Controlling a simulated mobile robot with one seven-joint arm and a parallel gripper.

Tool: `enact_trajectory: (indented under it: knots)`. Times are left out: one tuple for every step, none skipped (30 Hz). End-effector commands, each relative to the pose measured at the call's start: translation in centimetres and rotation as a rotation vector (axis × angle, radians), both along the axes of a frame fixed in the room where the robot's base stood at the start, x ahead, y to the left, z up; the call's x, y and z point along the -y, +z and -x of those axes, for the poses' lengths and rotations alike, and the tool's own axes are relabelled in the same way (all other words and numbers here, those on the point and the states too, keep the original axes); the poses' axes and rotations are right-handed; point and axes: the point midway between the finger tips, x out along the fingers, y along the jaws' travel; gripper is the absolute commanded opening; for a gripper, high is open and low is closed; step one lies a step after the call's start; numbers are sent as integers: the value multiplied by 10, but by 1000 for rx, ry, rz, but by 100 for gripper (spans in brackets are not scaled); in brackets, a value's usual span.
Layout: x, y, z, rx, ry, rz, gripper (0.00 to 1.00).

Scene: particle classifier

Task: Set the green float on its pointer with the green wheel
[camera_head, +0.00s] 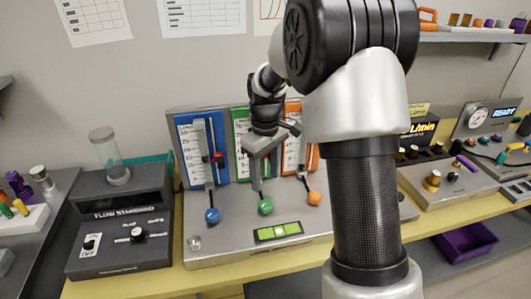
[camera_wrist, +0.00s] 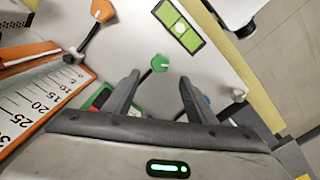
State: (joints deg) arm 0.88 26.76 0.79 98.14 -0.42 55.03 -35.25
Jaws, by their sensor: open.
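The green wheel (camera_head: 265,206) sits on a short dark stem at the foot of the green scale panel (camera_head: 240,118), between the blue and orange ones. My gripper (camera_head: 262,186) is just above it, fingers pointing down. In the wrist view the green wheel (camera_wrist: 160,63) shows beyond and between the two open fingertips (camera_wrist: 160,80), with nothing held. I cannot tell whether the fingers touch it. The green float and its pointer are hidden behind my gripper and wrist, so their heights cannot be read.
The blue wheel (camera_head: 212,215) is at left and the orange wheel (camera_head: 314,198) at right, each close by. A green bubble level (camera_head: 278,232) lies in front on the grey base. A black flow standard box (camera_head: 120,230) stands left. The yellow bench edge runs along the front.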

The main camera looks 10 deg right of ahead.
Motion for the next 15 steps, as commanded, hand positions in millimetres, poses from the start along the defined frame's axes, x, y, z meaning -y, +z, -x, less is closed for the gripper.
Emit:
enact_trajectory:
  knots:
    - [0, 15, -1, 6, 0, 0, 51]
    - [0, 22, -1, 5, 0, 0, 51]
    - [0, 30, -1, 4, 0, -1, 51]
    - [0, 36, -1, 4, 0, -1, 51]
    - [0, 42, -1, 5, 0, 0, 51]
    - [0, 49, -1, 4, 0, -1, 51]
    - [0, 53, -1, 4, 0, 0, 51]
    - [0, 57, -1, 2, 0, 0, 51]
    - [0, 62, -1, 2, 0, 0, 51]
    - [0, 65, -1, 4, 0, 0, 51]
    - [0, 68, -1, 2, 0, 0, 51]
    - [0, 70, 0, 1, 0, 0, 51]
    - [0, 72, 0, 1, 0, 0, 51]
    - [0, 73, 0, 1, 0, 0, 51]
    - [0, 74, 0, 1, 0, 0, 51]
